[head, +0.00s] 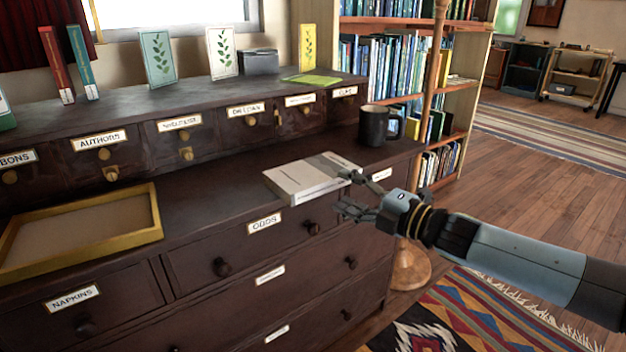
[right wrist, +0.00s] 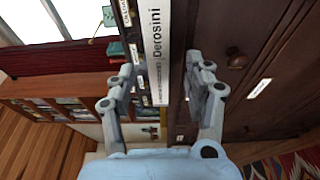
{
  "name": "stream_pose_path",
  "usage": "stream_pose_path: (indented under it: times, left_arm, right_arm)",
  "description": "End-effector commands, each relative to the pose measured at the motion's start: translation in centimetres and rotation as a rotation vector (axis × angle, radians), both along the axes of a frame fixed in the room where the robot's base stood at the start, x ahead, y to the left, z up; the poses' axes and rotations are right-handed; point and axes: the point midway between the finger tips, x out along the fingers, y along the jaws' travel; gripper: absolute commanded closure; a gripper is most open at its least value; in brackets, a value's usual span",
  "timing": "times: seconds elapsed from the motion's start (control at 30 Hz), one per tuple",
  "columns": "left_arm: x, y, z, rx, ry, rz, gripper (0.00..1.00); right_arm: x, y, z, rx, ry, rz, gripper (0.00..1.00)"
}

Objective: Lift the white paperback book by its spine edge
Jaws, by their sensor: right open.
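The white paperback book (head: 296,183) lies flat near the front edge of the dark dresser top. Its spine, lettered "Derosini", shows in the right wrist view (right wrist: 155,40). My right gripper (head: 349,192) is open at the book's right end, with its upper finger overlapping the book in the head view. In the right wrist view the spine lies between the two spread fingers (right wrist: 160,85). I cannot tell whether either finger touches the book. My left gripper is not in view.
A dark mug (head: 373,126) stands behind the book on the right. A yellow-rimmed tray (head: 158,215) lies to the left on the dresser (head: 215,185). The shelf of small labelled drawers (head: 180,125) rises behind. The dresser top between tray and book is clear.

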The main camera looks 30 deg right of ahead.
Motion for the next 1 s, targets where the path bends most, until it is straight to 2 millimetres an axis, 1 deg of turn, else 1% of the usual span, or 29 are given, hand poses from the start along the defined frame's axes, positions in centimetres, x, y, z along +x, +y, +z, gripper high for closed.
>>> stream_pose_path:
  times: [0.03, 0.1, 0.2, 0.3, 0.5, 0.53, 0.9, 0.93, 1.0]
  left_arm:
    - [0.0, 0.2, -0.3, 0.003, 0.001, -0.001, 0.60]
    - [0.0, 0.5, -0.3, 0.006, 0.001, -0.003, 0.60]
    - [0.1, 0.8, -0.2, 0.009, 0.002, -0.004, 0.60]
    - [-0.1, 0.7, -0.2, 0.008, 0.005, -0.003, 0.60]
    - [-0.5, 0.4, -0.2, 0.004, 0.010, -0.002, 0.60]
    - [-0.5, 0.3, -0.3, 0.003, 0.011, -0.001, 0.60]
    - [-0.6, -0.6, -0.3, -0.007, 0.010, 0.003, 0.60]
    - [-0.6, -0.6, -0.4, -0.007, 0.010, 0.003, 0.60]
    - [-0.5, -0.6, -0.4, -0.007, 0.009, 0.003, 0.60]
  right_arm:
    - [0.9, 0.3, 0.0, 0.001, -0.003, -0.002, 0.48]
    - [2.0, 0.6, 0.2, 0.002, -0.004, -0.001, 0.48]
    - [3.3, 0.9, 0.3, 0.002, -0.003, -0.002, 0.48]
    - [3.9, 1.1, 0.3, 0.001, -0.002, -0.001, 0.48]
    - [3.9, 1.1, 0.2, 0.001, 0.000, -0.001, 0.48]
    - [3.9, 1.1, 0.2, 0.001, 0.000, -0.001, 0.49]
    - [3.9, 1.1, 0.2, 0.001, 0.000, -0.001, 0.98]
    - [3.9, 1.1, 0.2, 0.001, 0.000, -0.001, 1.00]
    - [3.9, 1.1, 0.2, 0.001, 0.000, -0.001, 1.00]
